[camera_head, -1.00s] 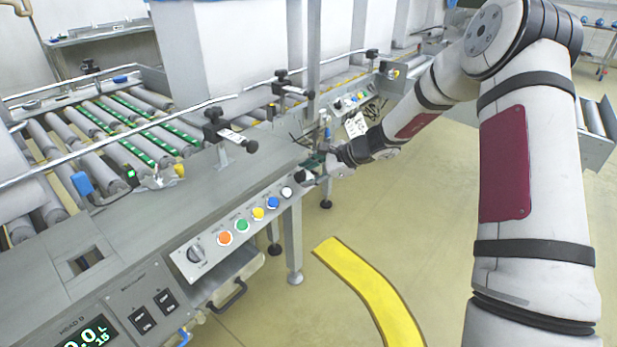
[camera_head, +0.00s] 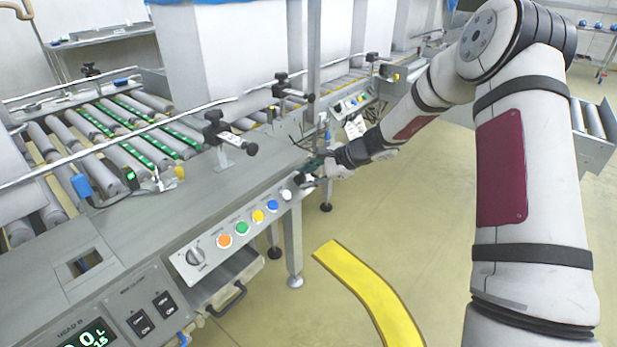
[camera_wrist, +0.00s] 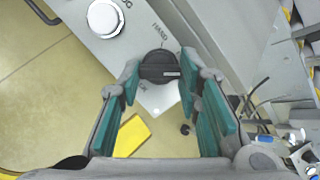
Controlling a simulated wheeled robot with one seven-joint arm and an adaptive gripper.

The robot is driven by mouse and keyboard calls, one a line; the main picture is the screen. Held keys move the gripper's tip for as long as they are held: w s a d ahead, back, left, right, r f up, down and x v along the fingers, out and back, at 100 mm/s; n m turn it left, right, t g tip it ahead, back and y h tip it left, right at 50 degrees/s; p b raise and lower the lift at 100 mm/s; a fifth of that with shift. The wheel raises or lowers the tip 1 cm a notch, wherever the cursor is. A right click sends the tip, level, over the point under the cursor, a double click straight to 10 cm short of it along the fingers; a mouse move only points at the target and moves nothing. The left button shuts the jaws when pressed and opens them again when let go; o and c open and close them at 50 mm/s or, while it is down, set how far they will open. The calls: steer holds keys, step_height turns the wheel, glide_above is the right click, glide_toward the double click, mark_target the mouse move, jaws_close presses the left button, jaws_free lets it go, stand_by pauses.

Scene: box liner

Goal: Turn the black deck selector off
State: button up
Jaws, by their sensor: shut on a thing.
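The black deck selector (camera_wrist: 159,66) is a dark round knob with a raised bar, at the end of a light grey button panel in the wrist view. Its bar lies roughly across the picture, with a small pale mark near its right side. The word HAND is printed on the panel above it. My gripper (camera_wrist: 160,77) has its teal-padded fingers on either side of the selector, tips closed on it. In the head view my gripper (camera_head: 314,170) is at the panel's far end, and it mostly hides the selector there.
A white button (camera_wrist: 105,17) sits beside the selector. The front panel (camera_head: 208,273) also carries blue, yellow, green and orange buttons and a grey rotary switch (camera_head: 195,256). A roller conveyor (camera_head: 110,135) lies behind. The floor before the panel is open, with a yellow stripe (camera_head: 365,290).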

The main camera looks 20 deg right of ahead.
steer(key=n+g, duration=0.1)
steer(key=n, duration=0.3)
steer(key=shift+b, duration=0.4)
steer(key=shift+w+n+g+h+b, duration=0.1)
steer(key=shift+n+g+h+b, duration=0.25)
steer(key=shift+n, duration=1.55)
steer(key=o, duration=0.9)
steer(key=shift+c, duration=0.2)
steer(key=shift+r, duration=0.1)
steer(key=v, duration=1.2)
